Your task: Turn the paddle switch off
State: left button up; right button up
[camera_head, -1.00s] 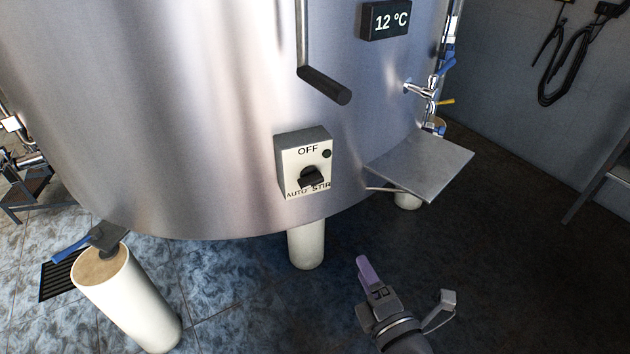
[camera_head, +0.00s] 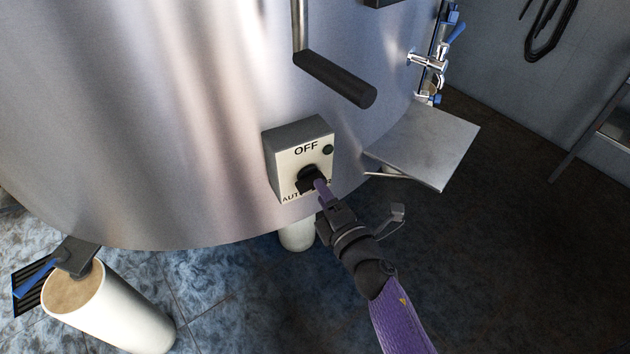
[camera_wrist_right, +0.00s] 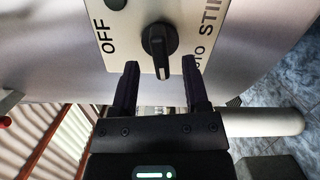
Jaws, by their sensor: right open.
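The paddle switch is a black knob (camera_head: 311,178) on a white plate in a grey box (camera_head: 299,130) on the steel tank. The plate reads OFF at the top, with AUTO and STIR below. My right gripper (camera_head: 320,186) is at the knob's lower right in the head view and hides part of the STIR label. In the right wrist view, the knob (camera_wrist_right: 159,45) stands just beyond and between the open fingertips (camera_wrist_right: 158,70), with gaps on both sides. I cannot tell which label it points to. My left gripper is not in view.
A dark handle (camera_head: 336,80) sticks out above the switch. A metal shelf (camera_head: 425,145) juts out to the right, with taps (camera_head: 430,62) above it. White tank legs (camera_head: 115,310) stand below. The dark floor at the lower right is clear.

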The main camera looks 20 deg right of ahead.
aim_at(309, 180)
jog(key=shift+w+a, duration=0.15)
jog(key=shift+w, duration=0.65)
jog(key=shift+w+a, duration=0.1)
jog(key=shift+w, duration=0.7)
grip_shut()
